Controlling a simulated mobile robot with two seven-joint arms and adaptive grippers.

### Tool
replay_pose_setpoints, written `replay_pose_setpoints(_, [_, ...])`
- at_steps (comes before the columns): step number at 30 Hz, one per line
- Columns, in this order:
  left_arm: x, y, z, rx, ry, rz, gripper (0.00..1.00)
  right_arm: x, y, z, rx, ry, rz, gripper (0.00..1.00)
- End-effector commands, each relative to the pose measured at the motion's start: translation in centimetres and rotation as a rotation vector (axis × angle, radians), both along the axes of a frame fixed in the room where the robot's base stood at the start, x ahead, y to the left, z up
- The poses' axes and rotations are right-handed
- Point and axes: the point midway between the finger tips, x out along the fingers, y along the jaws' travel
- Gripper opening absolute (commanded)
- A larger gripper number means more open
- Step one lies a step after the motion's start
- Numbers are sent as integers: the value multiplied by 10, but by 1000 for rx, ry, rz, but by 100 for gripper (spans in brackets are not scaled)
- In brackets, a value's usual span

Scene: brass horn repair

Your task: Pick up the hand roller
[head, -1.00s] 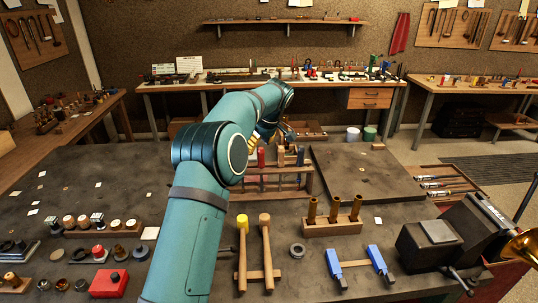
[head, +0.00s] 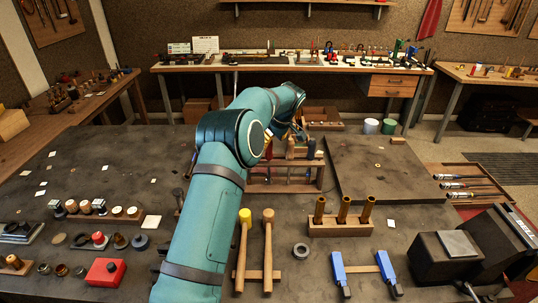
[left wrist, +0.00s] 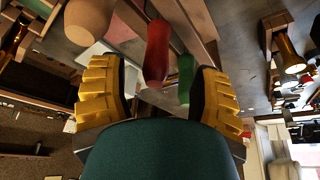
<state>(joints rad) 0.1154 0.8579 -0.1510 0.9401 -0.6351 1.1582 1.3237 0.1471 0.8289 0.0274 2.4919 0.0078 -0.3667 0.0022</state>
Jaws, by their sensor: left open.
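A wooden tool rack (head: 285,188) stands mid-table in the head view, holding several upright handled tools. I cannot tell which of them is the hand roller. My left gripper (head: 296,131) is at the rack's upper back side, partly hidden by my own arm. In the left wrist view my left gripper (left wrist: 160,84) is open, with yellow ribbed fingers apart. A red handle (left wrist: 157,52) and a green handle (left wrist: 186,78) show between the fingers, not gripped. A large pale wooden handle (left wrist: 88,20) is beside one finger. My right gripper is not in view.
Two mallets (head: 268,245) lie in front of the rack. A wooden block with brass tubes (head: 341,224) and a dark board (head: 375,178) are to the right. A vise (head: 450,250) stands at the right edge.

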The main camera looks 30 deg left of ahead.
Motion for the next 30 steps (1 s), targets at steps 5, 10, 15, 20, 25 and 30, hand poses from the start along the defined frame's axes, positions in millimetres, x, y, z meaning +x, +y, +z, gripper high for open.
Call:
replay_pose_setpoints(5, [1,4,-7,0,1,2,63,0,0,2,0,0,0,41])
replay_pose_setpoints(10, [6,14,-27,0,3,2,63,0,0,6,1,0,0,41])
replay_pose_setpoints(15, [9,21,-46,0,1,1,63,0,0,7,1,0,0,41])
replay_pose_setpoints(20, [10,22,-48,1,-1,0,63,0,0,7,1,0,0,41])
replay_pose_setpoints(25, [10,22,-48,1,-1,0,37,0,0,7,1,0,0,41])
replay_pose_setpoints(30, [9,22,-48,1,-1,0,0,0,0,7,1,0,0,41])
